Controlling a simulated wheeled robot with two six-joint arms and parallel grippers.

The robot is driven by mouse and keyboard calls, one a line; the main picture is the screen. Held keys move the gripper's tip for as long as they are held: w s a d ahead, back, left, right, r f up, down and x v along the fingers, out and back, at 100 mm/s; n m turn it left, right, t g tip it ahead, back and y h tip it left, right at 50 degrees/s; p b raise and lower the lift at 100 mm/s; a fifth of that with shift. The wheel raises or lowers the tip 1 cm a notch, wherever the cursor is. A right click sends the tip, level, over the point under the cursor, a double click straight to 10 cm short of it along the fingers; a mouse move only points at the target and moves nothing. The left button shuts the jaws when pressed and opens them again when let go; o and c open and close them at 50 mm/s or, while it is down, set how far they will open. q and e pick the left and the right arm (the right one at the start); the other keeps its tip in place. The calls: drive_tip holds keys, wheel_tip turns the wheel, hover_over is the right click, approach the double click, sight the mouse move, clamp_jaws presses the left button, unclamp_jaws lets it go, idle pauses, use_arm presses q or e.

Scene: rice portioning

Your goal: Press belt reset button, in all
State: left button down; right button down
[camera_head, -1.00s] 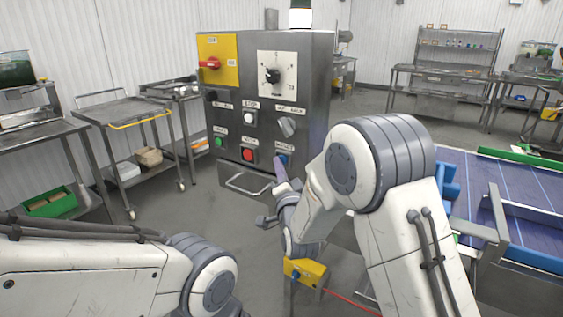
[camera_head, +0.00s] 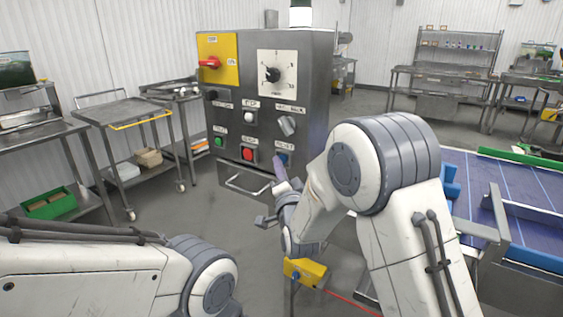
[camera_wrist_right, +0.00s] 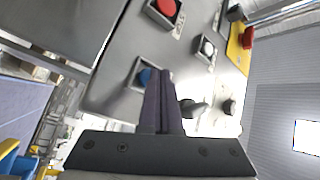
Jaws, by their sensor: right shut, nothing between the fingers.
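The blue reset button (camera_head: 284,158) is at the lower right of the grey control panel's face, under a small white label. In the right wrist view the blue button (camera_wrist_right: 145,76) shows in a square frame, partly covered by my fingers. My right gripper (camera_head: 279,172) is shut and empty, with its dark fingertips just in front of and below the button. In the right wrist view the closed fingertips (camera_wrist_right: 160,73) overlap the button's right edge. I cannot tell whether they touch it. My left arm shows at lower left, but its gripper is outside the view.
The control panel (camera_head: 240,105) also has a red button (camera_head: 249,155), a green button (camera_head: 219,141), a white button (camera_head: 249,117), a grey selector knob (camera_head: 288,125), a dial and a red switch. A drawer-like handle sits below. A blue conveyor (camera_head: 520,190) stands at right.

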drive_tip(key=shift+s+a, duration=0.25)
drive_tip(key=shift+s, duration=0.15)
drive_tip(key=s+a+b, duration=0.1)
drive_tip(key=s, duration=0.1)
drive_tip(key=s+a+b, duration=0.1)
drive_tip(key=s+a, duration=0.1)
idle(0.5)
idle(0.5)
